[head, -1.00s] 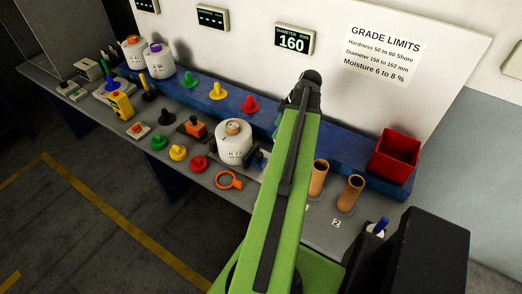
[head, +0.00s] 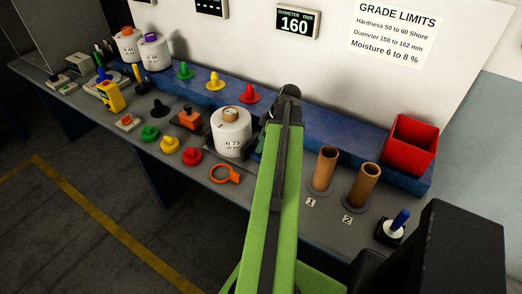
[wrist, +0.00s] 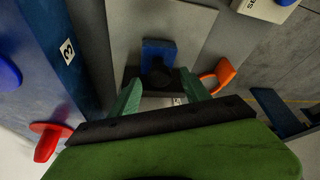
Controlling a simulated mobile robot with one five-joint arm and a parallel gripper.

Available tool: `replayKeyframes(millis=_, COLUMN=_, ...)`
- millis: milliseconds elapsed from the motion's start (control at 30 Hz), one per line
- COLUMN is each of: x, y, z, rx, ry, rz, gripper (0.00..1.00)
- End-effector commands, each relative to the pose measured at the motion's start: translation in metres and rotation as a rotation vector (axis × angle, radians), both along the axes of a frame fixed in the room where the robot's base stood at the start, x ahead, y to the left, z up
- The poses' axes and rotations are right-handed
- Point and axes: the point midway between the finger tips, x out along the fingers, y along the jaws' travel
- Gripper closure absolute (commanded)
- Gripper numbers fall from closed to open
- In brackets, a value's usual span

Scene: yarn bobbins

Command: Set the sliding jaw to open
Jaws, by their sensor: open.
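My gripper (wrist: 160,80) is open in the wrist view, with its two green fingers apart. In the head view, a white bobbin (head: 231,135) stands upright just left of my green arm.
An orange ring (head: 225,174) lies in front of the bobbin and shows in the wrist view (wrist: 220,75). Coloured cones stand on the blue shelf (head: 320,130) and bench. Two brown tubes (head: 325,169) (head: 361,186) and a red bin (head: 409,145) are to the right.

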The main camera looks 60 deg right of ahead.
Motion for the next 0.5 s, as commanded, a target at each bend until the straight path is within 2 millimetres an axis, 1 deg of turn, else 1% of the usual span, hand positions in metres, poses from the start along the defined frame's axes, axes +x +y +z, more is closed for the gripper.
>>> replayKeyframes(millis=33, x=0.0012, y=0.0005, z=-0.0064, rx=0.000, ry=0.000, rz=0.000, gripper=0.45)
replayKeyframes(millis=67, x=0.0018, y=0.0006, z=-0.0070, rx=0.000, ry=0.000, rz=0.000, gripper=0.45)
replayKeyframes(millis=367, x=0.0024, y=0.0009, z=-0.0061, rx=0.000, ry=0.000, rz=-0.001, gripper=0.45)
replayKeyframes(millis=500, x=0.0023, y=0.0008, z=-0.0061, rx=0.000, ry=0.000, rz=-0.001, gripper=0.64)
